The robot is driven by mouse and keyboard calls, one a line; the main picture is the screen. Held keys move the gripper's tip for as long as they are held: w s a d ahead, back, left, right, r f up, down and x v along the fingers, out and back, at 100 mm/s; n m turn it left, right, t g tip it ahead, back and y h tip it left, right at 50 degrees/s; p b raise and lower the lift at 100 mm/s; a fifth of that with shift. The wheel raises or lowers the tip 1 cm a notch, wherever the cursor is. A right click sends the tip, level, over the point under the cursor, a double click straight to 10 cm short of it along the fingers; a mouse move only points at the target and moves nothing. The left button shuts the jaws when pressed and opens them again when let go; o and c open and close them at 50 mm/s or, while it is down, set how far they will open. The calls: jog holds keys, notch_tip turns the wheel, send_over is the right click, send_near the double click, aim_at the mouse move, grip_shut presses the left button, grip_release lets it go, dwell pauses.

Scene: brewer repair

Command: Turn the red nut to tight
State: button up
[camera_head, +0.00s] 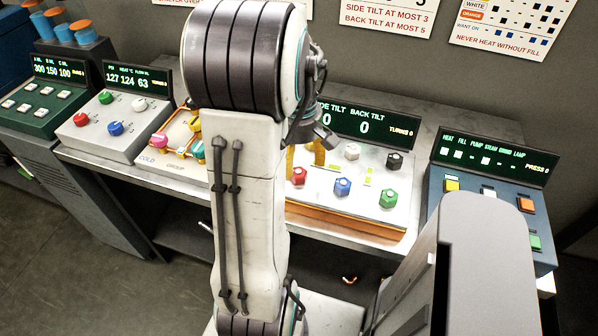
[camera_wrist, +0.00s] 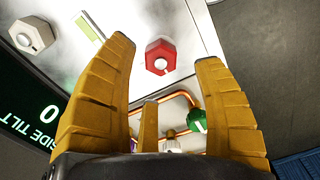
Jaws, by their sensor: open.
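The red nut (camera_head: 298,176) is a hexagonal knob with a white centre, at the left of a pale panel with an orange front edge. In the wrist view the red nut (camera_wrist: 160,58) shows between and beyond my fingertips, with no visible contact. My gripper (camera_wrist: 166,52) is open and empty, its yellow fingers spread on either side of the nut. In the head view my gripper (camera_head: 304,157) is mostly hidden behind my arm, with yellow fingers showing just above the nut.
A blue nut (camera_head: 342,187), green nut (camera_head: 388,199), white nut (camera_head: 352,151) and black nut (camera_head: 394,160) share the panel. The display (camera_head: 362,122) behind reads 0 for side and back tilt. The group panel (camera_head: 172,150) with orange pipes stands left; a button panel (camera_head: 490,200) stands right.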

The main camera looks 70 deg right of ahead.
aim_at(299, 172)
jog(key=shift+f, duration=2.4)
jog(key=shift+o, duration=0.2)
jog(key=c, duration=1.2)
